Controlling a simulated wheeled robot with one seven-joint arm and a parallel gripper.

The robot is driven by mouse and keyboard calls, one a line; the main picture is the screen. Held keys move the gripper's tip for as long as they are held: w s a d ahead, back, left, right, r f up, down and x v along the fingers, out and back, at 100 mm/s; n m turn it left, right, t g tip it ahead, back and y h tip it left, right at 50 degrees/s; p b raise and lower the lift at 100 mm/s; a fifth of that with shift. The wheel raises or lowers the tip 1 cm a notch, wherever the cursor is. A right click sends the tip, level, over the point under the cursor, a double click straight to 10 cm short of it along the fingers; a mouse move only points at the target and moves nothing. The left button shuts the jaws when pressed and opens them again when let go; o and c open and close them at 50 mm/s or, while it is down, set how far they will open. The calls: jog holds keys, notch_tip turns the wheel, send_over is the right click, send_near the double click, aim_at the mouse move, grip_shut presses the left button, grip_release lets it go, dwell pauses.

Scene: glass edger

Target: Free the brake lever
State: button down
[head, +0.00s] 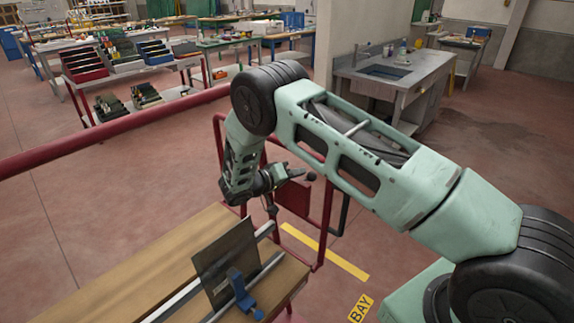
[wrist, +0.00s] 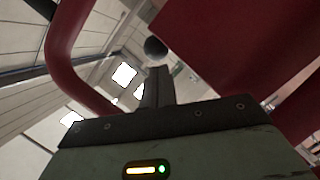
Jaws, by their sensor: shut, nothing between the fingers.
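My gripper (head: 284,176) is shut and empty at the front of the red frame, above the end of the wooden bench. In the wrist view its dark fingers (wrist: 159,72) are pressed together. A round black knob (head: 311,177), which looks like the brake lever's end, is just beyond the fingertips in the head view. The black knob (wrist: 156,48) also shows past the fingertips in the wrist view. I cannot tell whether they touch. The lever's shaft is not clearly visible.
A red tubular frame (head: 327,225) and a dark red panel (head: 292,197) stand close by my gripper. A dark sheet (head: 226,258) stands on the bench (head: 130,277) by a blue bracket (head: 241,291). Open floor lies left, before the racks.

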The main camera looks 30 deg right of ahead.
jog(key=shift+s+d+f, duration=0.1)
jog(key=shift+f, duration=0.05)
jog(key=shift+s+f+b, duration=0.15)
jog(key=shift+f+b, duration=0.05)
jog(key=shift+b, duration=0.35)
jog(key=shift+s+d+f+m+y+b, duration=0.2)
jog(key=shift+s+m+y+b, duration=0.15)
jog(key=shift+m+b, duration=0.25)
jog(key=shift+s+r, duration=0.1)
jog(key=shift+w+a+r, duration=0.15)
jog(key=shift+w, duration=0.05)
jog(key=w+r+b+v, duration=0.1)
jog(key=b+v, duration=0.3)
jog(key=v, duration=0.8)
jog(key=shift+w+a+r, duration=0.2)
jog(key=shift+w+a, duration=0.05)
